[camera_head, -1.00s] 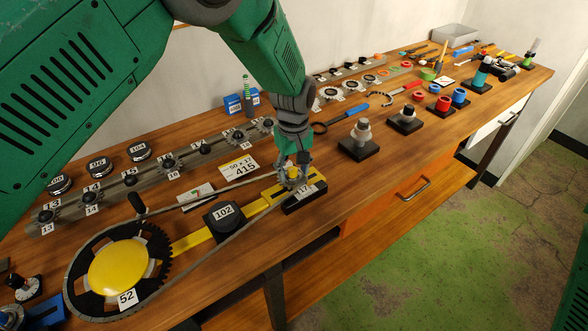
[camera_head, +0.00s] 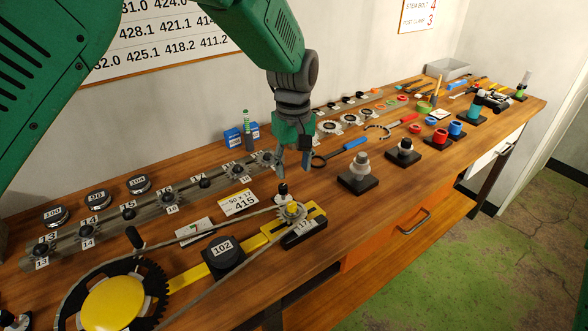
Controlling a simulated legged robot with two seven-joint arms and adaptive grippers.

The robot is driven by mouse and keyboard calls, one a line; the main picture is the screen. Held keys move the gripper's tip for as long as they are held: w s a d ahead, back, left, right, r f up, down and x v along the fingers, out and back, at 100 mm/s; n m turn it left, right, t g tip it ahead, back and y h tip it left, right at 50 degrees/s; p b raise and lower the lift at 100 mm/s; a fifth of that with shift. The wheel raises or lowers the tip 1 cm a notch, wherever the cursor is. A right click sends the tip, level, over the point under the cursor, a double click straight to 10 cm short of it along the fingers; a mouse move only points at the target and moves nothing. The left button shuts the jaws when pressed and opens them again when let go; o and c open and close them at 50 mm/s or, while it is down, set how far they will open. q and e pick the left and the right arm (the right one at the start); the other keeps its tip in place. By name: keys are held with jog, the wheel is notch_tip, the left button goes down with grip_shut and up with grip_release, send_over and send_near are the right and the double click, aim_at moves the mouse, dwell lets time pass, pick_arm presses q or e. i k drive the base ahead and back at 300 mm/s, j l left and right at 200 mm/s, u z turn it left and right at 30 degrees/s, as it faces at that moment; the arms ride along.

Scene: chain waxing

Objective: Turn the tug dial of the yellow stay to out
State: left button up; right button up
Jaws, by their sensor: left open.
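The yellow stay (camera_head: 189,276) runs along the bench between the big toothed wheel with the yellow centre (camera_head: 114,303) and a small sprocket (camera_head: 292,213) at its right end. A chain loops around both. A small black-and-white knob (camera_head: 283,192) stands upright just behind the small sprocket; it may be the tug dial, and its setting is too small to read. My right gripper is not in view.
A black block marked 102 (camera_head: 223,254) sits on the stay. A rail of numbered sprockets (camera_head: 130,213) runs behind. A card reading 415 (camera_head: 239,203) lies near the chain. Black-based posts (camera_head: 358,175) stand to the right. A blue-handled tool (camera_head: 343,149) lies behind them.

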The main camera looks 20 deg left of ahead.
aim_at(283, 189)
jog(key=k, duration=1)
